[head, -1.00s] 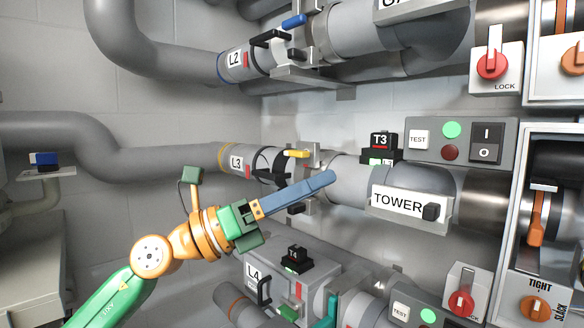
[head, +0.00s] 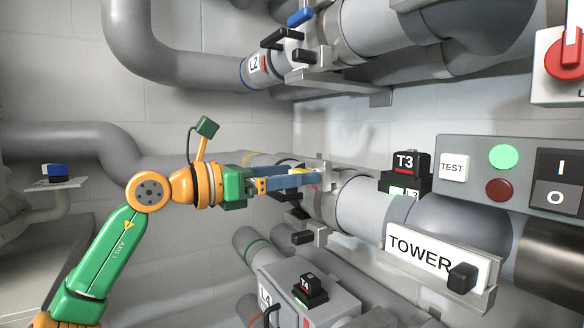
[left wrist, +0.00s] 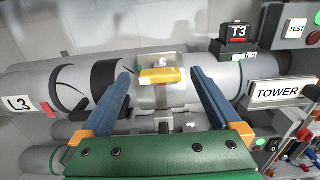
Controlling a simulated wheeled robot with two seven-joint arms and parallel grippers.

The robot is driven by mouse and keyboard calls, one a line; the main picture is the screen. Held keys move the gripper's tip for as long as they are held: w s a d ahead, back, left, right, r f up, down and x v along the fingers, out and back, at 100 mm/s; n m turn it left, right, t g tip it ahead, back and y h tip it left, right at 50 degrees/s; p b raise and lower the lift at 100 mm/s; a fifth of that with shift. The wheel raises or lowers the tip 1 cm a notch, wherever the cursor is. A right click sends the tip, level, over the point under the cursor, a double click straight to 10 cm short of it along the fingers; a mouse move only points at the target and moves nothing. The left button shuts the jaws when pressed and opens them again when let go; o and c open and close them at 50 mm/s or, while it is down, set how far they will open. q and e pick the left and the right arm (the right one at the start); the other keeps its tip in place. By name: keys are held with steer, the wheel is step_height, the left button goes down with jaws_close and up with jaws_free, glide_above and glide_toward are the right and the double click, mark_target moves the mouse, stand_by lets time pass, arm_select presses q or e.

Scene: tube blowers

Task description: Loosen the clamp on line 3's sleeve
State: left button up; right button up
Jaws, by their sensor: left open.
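Line 3's pipe carries the L3 label (left wrist: 20,104) at the left of the left wrist view. Dark bands (left wrist: 105,82) and a grey sleeve part lie right of the label. A yellow clamp lever (left wrist: 160,76) sits at the centre of that view. It also shows in the head view (head: 302,171), partly behind my gripper. My left gripper (head: 318,180) is open, its blue fingers pointing right along the pipe. In the left wrist view the fingers stand on either side of the lever, with a gap at each side. Whether they reach its depth, I cannot tell. My right gripper is not in view.
Line 2's blue lever (head: 300,17) is above and a grey box with the T4 block (head: 309,288) below. The T3 block (head: 408,174), TOWER sign (head: 425,258) and a test panel (head: 500,180) lie to the right. Free air is at the left.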

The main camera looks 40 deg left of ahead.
arm_select(q)
steer(key=shift+w+d+f, duration=0.2)
steer(key=shift+w+d, duration=0.1)
steer(key=shift+w, duration=0.4)
steer(key=shift+s+a+r, duration=0.1)
steer(key=shift+s+a, duration=0.05)
steer(key=shift+s, duration=0.2)
steer(key=c, duration=1.4)
steer(key=shift+o, duration=0.2)
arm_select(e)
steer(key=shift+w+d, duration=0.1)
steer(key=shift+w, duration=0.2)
arm_select(q)
steer(key=shift+r+n+p, duration=0.15)
steer(key=shift+n+p, duration=2.1)
steer(key=shift+n, duration=6.55)
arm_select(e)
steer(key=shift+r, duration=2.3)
